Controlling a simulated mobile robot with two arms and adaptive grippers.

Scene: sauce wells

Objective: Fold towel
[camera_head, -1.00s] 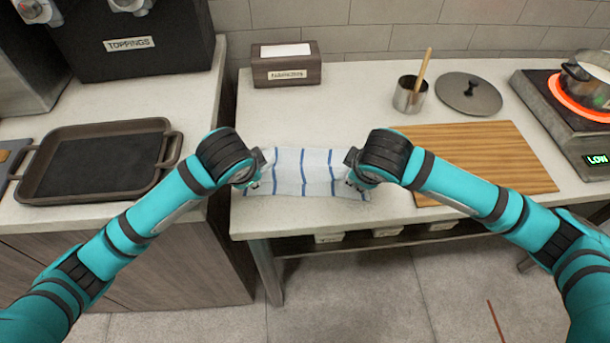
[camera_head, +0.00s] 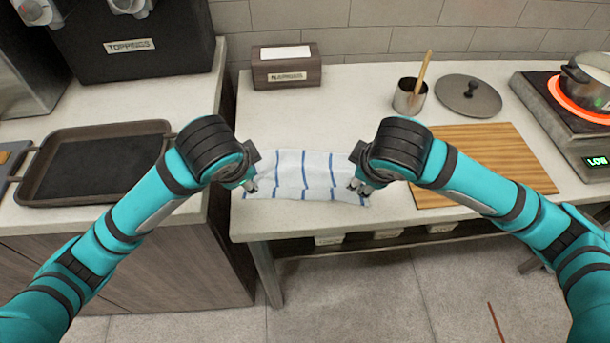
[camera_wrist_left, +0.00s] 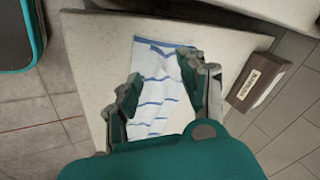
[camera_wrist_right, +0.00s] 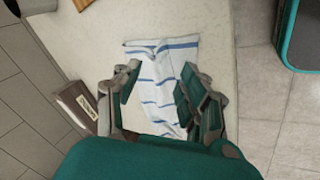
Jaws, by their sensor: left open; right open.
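A white towel with blue stripes (camera_head: 306,176) lies on the pale counter, spread flat and wider than deep, with slightly wrinkled edges. My left gripper (camera_head: 252,186) is open over the towel's left end. My right gripper (camera_head: 356,186) is open over its right end. In the left wrist view the towel (camera_wrist_left: 158,85) shows between and beyond the open fingers (camera_wrist_left: 158,88). In the right wrist view the towel (camera_wrist_right: 160,72) likewise shows between the open fingers (camera_wrist_right: 155,88). Both grippers look empty. The arms hide the towel's near corners in part.
A labelled napkin box (camera_head: 286,70) stands behind the towel. To the right are a wooden board (camera_head: 480,160), a metal cup (camera_head: 409,97), a lid (camera_head: 468,96) and a pot (camera_head: 590,80) on a glowing burner. A dark tray (camera_head: 95,165) sits on the left counter.

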